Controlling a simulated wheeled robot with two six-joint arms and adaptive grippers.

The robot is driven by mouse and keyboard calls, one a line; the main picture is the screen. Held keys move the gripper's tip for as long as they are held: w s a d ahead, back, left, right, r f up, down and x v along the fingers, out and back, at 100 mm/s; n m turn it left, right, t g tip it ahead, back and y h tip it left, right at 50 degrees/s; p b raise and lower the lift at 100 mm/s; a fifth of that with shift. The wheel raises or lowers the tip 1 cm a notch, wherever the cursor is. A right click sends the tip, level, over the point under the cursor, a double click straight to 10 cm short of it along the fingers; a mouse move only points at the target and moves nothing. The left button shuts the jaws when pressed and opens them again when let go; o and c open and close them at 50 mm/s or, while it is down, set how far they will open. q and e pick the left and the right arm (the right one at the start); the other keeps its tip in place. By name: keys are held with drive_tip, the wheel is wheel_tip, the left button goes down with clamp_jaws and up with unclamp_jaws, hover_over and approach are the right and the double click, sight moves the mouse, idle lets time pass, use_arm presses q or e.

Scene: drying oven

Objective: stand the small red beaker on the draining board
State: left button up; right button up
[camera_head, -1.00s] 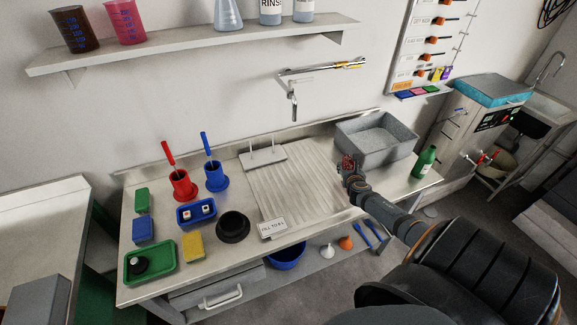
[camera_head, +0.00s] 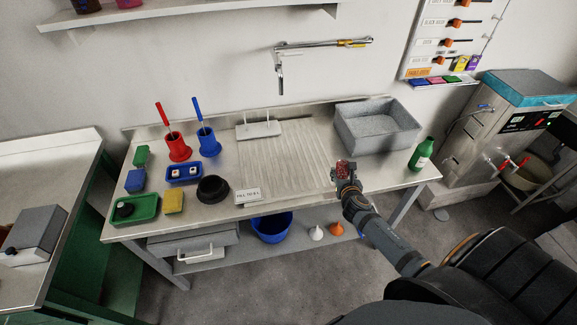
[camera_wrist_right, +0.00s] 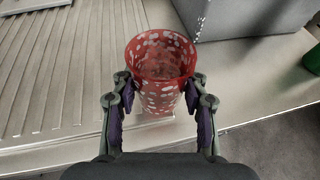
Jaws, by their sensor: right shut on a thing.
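The small red beaker (camera_wrist_right: 161,72) is red with white spots and stands upright between the fingers of my right gripper (camera_wrist_right: 160,108) in the right wrist view. The fingers are shut on its sides. In the head view the beaker (camera_head: 346,168) is small, at the tip of my right gripper (camera_head: 346,183), near the right edge of the draining board. The draining board (camera_head: 285,160) is a pale ribbed area in the middle of the bench; its ribs (camera_wrist_right: 60,70) fill the left of the wrist view. I cannot tell whether the beaker touches the surface. My left gripper is not in view.
A grey basin (camera_head: 378,125) and a green bottle (camera_head: 421,155) stand right of the board. A pronged rack (camera_head: 258,130) is at its back, a small sign (camera_head: 248,196) at its front left. A black bowl (camera_head: 213,189) and red and blue holders (camera_head: 179,147) stand left. The ribbed board looks clear.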

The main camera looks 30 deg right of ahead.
drive_tip(key=s+a+r+n+t+y+b, duration=0.1)
drive_tip(key=s+a+r+y, duration=0.1)
drive_tip(key=a+r, duration=0.45)
drive_tip(key=s+a+r+n+y+b, duration=0.15)
drive_tip(key=a+r, duration=0.25)
drive_tip(key=a, duration=0.6)
drive_tip(key=p, duration=0.2)
hover_over(312, 175)
drive_tip(key=shift+h, duration=0.35)
drive_tip(key=f, duration=0.9)
drive_tip(key=shift+s+a+f, duration=0.15)
drive_tip(key=shift+s+a, duration=0.05)
drive_tip(key=shift+w+d+f, duration=0.1)
drive_tip(key=shift+d+f, duration=0.05)
drive_tip(key=shift+f, duration=0.15)
wheel_tip(312, 175, down, 3)
drive_tip(key=shift+w+f+b, duration=0.1)
drive_tip(key=shift+b, duration=0.3)
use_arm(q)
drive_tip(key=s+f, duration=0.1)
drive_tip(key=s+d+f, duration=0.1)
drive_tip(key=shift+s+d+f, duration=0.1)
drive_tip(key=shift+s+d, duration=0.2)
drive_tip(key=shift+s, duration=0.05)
